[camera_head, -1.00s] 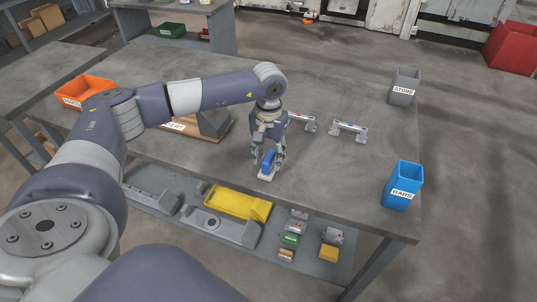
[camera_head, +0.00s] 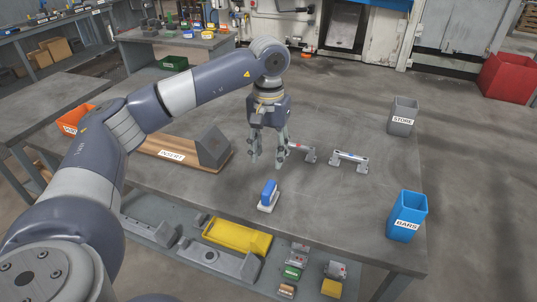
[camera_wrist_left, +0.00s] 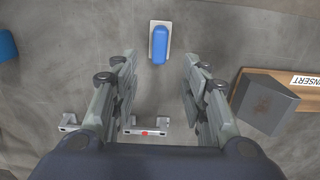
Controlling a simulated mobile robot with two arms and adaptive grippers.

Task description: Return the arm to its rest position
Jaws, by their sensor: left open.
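My left gripper (camera_head: 267,160) is open and empty above the grey worktable (camera_head: 335,205); its arm comes in from the left in the head view. A blue-handled block with a pale base (camera_head: 268,196) stands on the table below and in front of the fingers, apart from them. It also shows in the left wrist view (camera_wrist_left: 159,45), ahead of the two spread fingers (camera_wrist_left: 157,85). My right gripper is not in view.
Two grey brackets lie right of the gripper, one partly hidden (camera_head: 303,152), one clear (camera_head: 349,161). The INSERT board (camera_head: 170,155) with a dark block is at left. A STORE bin (camera_head: 403,116) and blue BARS bin (camera_head: 407,216) stand at the right edge. An orange bin (camera_head: 76,117) is far left.

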